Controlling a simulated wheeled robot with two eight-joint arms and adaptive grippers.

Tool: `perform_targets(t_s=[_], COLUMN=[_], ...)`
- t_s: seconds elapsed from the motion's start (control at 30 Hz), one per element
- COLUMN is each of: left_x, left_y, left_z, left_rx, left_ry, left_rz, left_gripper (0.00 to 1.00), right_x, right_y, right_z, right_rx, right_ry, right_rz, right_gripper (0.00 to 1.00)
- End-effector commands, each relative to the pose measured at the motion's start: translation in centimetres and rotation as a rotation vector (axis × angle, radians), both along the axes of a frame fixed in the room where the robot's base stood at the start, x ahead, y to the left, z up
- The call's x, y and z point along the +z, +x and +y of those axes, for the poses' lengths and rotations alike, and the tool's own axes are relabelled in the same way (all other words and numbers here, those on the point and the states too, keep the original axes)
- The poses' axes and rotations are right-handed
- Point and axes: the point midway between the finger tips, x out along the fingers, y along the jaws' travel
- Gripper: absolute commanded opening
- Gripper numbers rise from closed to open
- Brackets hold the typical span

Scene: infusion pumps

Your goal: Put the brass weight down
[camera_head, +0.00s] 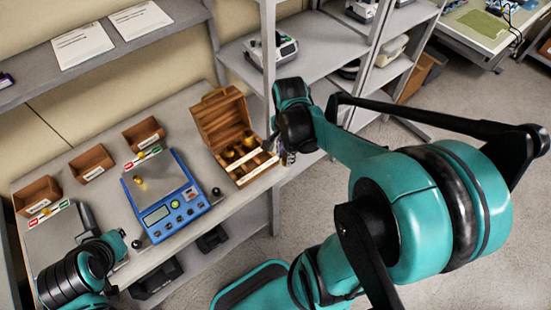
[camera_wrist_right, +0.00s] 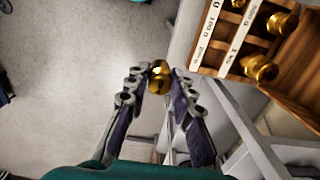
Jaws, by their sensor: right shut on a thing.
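My right gripper (camera_wrist_right: 160,90) is shut on a brass weight (camera_wrist_right: 159,78), held between its fingertips in the right wrist view. In the head view the right gripper (camera_head: 284,154) is small and partly hidden by my arm, just off the right side of an open wooden weight box (camera_head: 221,117). The box also shows in the right wrist view (camera_wrist_right: 298,70), with brass weights in it and white label strips. Another brass weight (camera_head: 140,183) stands on the pan of a blue scale (camera_head: 178,211). My left arm is at lower left; its fingers are not clear.
Small wooden bins (camera_head: 92,163) line the back of the grey table (camera_head: 190,105). A grey plate (camera_head: 52,240) lies at the left. Papers (camera_head: 82,46) lie on the shelf above. Metal shelves with devices (camera_head: 271,49) stand behind. Open floor lies beyond the table's right edge.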

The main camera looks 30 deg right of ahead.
Motion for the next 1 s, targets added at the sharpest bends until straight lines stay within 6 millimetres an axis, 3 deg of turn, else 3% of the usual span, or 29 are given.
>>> perform_targets(t_s=[0.3, 0.43, 0.67, 0.9, 1.0], left_x=[-2.7, -3.3, -3.6, -5.1, -5.0], left_y=[0.0, 0.0, 0.0, 0.0, 0.0], left_z=[0.0, 0.0, 0.0, 0.0, 0.0], left_rx=[0.000, 0.000, 0.000, 0.000, 0.000], left_ry=[0.000, 0.000, 0.000, 0.000, 0.000], left_rz=[0.000, 0.000, 0.000, 0.000, 0.000], left_gripper=[0.00, 0.00, 0.00, 0.00, 0.00], right_x=[-4.7, -5.9, -7.0, -10.4, -10.5], right_y=[7.4, 9.6, 10.7, 10.7, 10.7], right_z=[0.9, 1.2, 1.3, 1.3, 1.3], right_rx=[0.003, 0.002, 0.000, 0.000, 0.000], right_ry=[0.000, 0.000, 0.000, 0.000, 0.000], right_rz=[-0.001, 0.000, 0.000, 0.000, 0.000], right_gripper=[0.00, 0.00, 0.00, 0.00, 0.00])
